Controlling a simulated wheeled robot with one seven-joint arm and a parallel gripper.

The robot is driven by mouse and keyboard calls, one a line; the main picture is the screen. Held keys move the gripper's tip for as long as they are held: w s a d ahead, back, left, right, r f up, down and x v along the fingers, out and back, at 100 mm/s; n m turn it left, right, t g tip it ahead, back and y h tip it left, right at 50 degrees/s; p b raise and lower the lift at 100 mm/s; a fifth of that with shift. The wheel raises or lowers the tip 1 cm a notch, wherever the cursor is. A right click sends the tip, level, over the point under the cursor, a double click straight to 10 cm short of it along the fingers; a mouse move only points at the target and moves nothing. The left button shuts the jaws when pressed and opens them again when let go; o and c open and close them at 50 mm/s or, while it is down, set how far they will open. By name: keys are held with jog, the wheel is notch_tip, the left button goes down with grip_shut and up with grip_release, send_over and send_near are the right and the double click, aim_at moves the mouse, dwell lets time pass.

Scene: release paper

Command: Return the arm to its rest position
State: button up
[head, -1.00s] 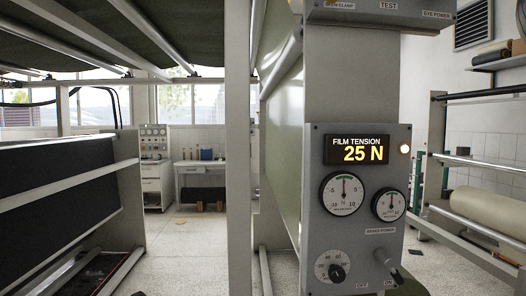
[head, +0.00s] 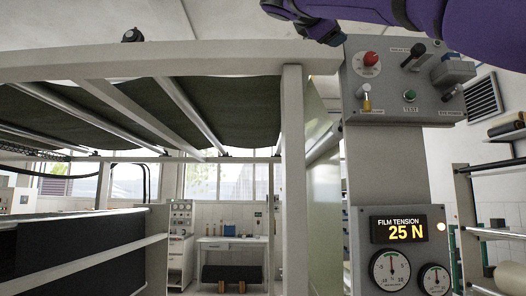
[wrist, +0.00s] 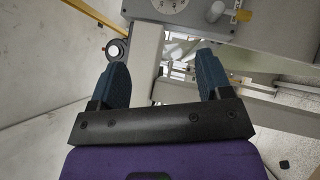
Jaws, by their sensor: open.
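My purple arm (head: 430,22) crosses the top right of the head view, above the grey upper control panel (head: 410,80). My gripper (wrist: 160,65) shows in the wrist view with its two blue fingers wide apart and nothing between them. Part of a grey panel (wrist: 240,30) with a dial and a yellow-tipped knob lies beyond the fingers, apart from them as far as I can tell.
The upper panel carries a red knob (head: 370,58), a green TEST button (head: 409,96) and switches. Below it, the film tension display (head: 398,229) reads 25 N. A pale frame post (head: 293,180) stands to the left. Paper rolls (head: 508,278) are at the right.

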jog(key=d+f+m+g+y, duration=0.1)
jog(key=d+f+g+y, duration=0.15)
jog(key=d+f, duration=0.45)
jog(key=s+d+f+g+y, duration=0.1)
jog(key=d+f+y, duration=0.2)
jog(key=f, duration=0.8)
jog(key=d+f+m+g+y, duration=0.15)
jog(key=d+f, duration=0.25)
jog(key=f, duration=0.5)
jog(key=s+f+m+g+y, duration=0.1)
jog(key=s+f+m+y, duration=0.1)
jog(key=s+f, duration=0.5)
jog(key=s+d+f+m+g+y, duration=0.1)
jog(key=s+f+m, duration=0.3)
jog(key=f, duration=1.1)
jog(key=s+f+m+g+y, duration=0.3)
jog(key=s+f, duration=0.6)
jog(key=f, duration=0.3)
jog(key=shift+s+d+m+y, duration=0.15)
jog(key=shift+s+m+y, duration=0.2)
jog(key=shift+m, duration=0.2)
jog(key=shift+w+f, duration=0.1)
